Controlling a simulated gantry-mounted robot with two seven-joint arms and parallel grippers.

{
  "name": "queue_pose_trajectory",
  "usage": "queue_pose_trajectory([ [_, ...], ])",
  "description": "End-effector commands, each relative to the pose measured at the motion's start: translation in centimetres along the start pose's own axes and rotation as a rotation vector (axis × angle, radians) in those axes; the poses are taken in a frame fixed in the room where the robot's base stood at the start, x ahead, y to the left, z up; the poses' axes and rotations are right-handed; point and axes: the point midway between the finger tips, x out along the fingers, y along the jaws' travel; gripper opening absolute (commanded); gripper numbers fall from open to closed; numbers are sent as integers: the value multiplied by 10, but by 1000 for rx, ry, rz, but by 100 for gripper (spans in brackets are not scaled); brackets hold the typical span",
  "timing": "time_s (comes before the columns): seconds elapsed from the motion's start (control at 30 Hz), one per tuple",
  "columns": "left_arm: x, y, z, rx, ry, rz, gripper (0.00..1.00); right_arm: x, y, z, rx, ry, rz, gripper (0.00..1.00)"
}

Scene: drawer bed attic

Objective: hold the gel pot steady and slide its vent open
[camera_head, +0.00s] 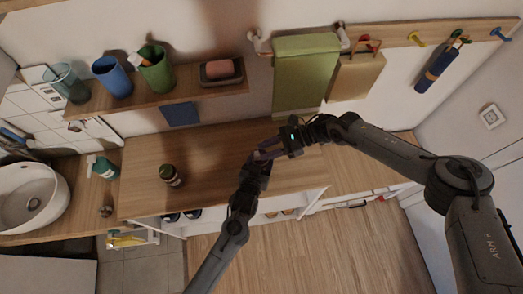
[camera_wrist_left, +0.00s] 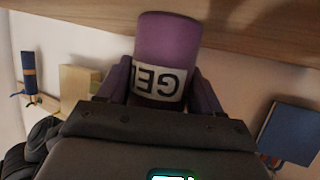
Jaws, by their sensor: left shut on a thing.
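The gel pot (camera_wrist_left: 165,45) is a purple cylinder with a white label lettered "GEL", upside down in the left wrist view. My left gripper (camera_wrist_left: 163,88) is shut around it, a finger on each side. In the head view my left gripper (camera_head: 257,162) is above the wooden counter, close to my right gripper (camera_head: 268,151), which comes in from the right. The two grippers overlap there, so the pot is mostly hidden and its vent cannot be made out. I cannot tell whether the right fingers are open or touch the pot.
A dark bottle (camera_head: 170,175) stands on the wooden counter (camera_head: 140,200). A shelf (camera_head: 165,98) with cups and a soap dish is behind. A green towel (camera_head: 305,75) hangs at the back. A sink (camera_head: 32,198) and a spray bottle (camera_head: 103,167) are at left.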

Motion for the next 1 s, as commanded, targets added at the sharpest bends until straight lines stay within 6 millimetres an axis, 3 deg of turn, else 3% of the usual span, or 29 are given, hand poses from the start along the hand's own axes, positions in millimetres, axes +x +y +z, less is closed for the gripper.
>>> queue_pose_trajectory([
  [0.2,0,0,0,0,-1,-1,30,19,0,0,0,0,-1,34],
  [0.57,0,0,0,0,-1,0,30,23,0,0,1,1,-1,34],
  [0.6,0,0,0,0,-1,0,30,23,0,0,1,1,-1,32],
  [0.8,0,0,0,0,-1,0,30,23,0,0,0,1,-1,2],
  [1.0,0,0,0,0,-1,0,30,23,0,0,0,1,-1,0],
])
